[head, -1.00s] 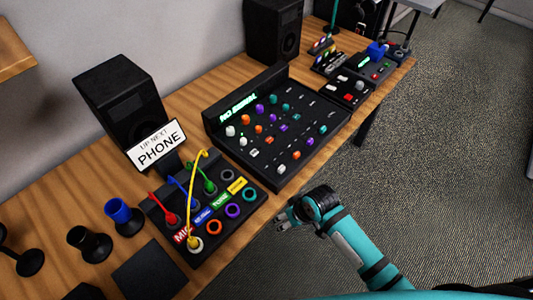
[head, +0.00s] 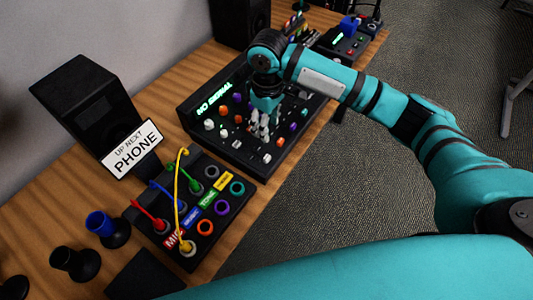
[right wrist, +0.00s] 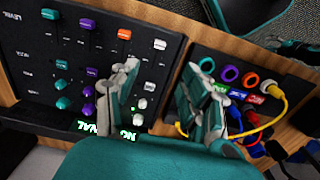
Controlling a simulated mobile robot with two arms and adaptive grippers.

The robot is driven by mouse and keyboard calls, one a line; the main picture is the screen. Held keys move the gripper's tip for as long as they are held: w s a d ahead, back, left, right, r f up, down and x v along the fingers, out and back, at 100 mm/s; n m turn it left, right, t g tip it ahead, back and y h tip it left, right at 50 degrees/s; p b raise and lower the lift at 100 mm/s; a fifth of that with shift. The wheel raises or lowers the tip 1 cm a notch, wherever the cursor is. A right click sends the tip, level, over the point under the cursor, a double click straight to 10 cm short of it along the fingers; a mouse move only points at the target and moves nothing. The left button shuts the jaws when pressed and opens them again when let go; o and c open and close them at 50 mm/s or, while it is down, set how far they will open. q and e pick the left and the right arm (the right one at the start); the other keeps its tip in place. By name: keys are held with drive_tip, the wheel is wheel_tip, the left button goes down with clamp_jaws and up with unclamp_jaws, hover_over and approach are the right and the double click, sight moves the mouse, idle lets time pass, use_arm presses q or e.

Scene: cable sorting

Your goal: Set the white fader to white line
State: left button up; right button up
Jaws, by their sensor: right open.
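The white fader (head: 267,157) is at the front edge of the black mixer (head: 200,146), at the near end of its fader row. In the right wrist view the white fader cap (right wrist: 159,44) shows at the top, beside an orange fader cap (right wrist: 124,34). My right gripper (head: 260,132) hangs over the near part of the mixer, fingers down. In the right wrist view it (right wrist: 163,68) is open and empty, its fingers on either side of the white column, with the fader beyond the tips. The white line is too small to make out. My left gripper is out of view.
A patch box (head: 215,236) with plugged red, blue, green and yellow cables sits beside the mixer. An "UP NEXT PHONE" sign (head: 139,150) and a speaker (head: 85,110) stand behind it. Colored knobs crowd the mixer. Open floor lies to the right.

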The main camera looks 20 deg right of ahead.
sight(267, 157)
wheel_tip(267, 157, down, 15)
drive_tip(key=shift+r+p, duration=0.1)
drive_tip(key=shift+p, duration=0.3)
clamp_jaws()
